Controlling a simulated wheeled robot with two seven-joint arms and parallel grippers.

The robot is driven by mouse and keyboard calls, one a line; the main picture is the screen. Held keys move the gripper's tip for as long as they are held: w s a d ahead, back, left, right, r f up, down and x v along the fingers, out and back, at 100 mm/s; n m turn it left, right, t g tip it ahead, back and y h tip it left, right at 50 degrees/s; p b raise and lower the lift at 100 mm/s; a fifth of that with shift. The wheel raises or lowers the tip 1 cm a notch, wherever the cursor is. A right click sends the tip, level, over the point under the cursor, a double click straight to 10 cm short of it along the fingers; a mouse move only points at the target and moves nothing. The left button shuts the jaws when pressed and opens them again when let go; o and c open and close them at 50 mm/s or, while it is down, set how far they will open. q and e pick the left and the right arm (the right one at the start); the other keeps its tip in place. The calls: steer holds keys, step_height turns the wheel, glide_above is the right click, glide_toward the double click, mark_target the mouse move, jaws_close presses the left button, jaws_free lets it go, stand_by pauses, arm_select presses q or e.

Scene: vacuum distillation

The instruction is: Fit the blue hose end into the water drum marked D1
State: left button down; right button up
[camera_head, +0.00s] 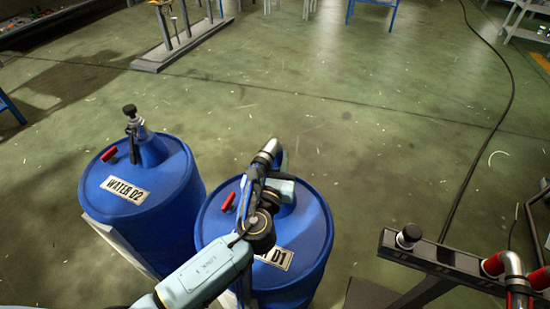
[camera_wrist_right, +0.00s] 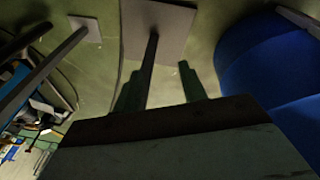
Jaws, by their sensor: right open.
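The water drum D1 (camera_head: 312,226) is a blue drum at the lower middle of the head view, its label partly covered by my left arm. My left gripper (camera_head: 270,183) is over the top of this drum. A silver and black elbow fitting (camera_head: 268,152) shows at its far end; I cannot tell whether the jaws hold it. The drum's opening is hidden behind the gripper. I cannot make out the blue hose end. My right gripper (camera_wrist_right: 160,92) shows only in its wrist view, with two fingers apart and nothing seen between them.
A second blue drum marked WATER D2 (camera_head: 172,215) stands just left of D1, with a black-knobbed fitting (camera_head: 135,122) on top. A dark rack (camera_head: 440,262) with red and silver pipe parts is at right. A black cable (camera_head: 483,150) crosses the floor. Open floor lies beyond the drums.

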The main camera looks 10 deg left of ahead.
arm_select(q)
steer(key=shift+f+b, duration=0.3)
steer(key=shift+f, duration=0.15)
steer(key=c, duration=0.9)
jaws_free()
steer(key=shift+c, duration=0.2)
steer(key=shift+s, duration=0.1)
steer(key=s+p, duration=0.2)
steer(key=s, duration=1.1)
steer(key=shift+d, duration=0.2)
steer(key=shift+s, duration=0.1)
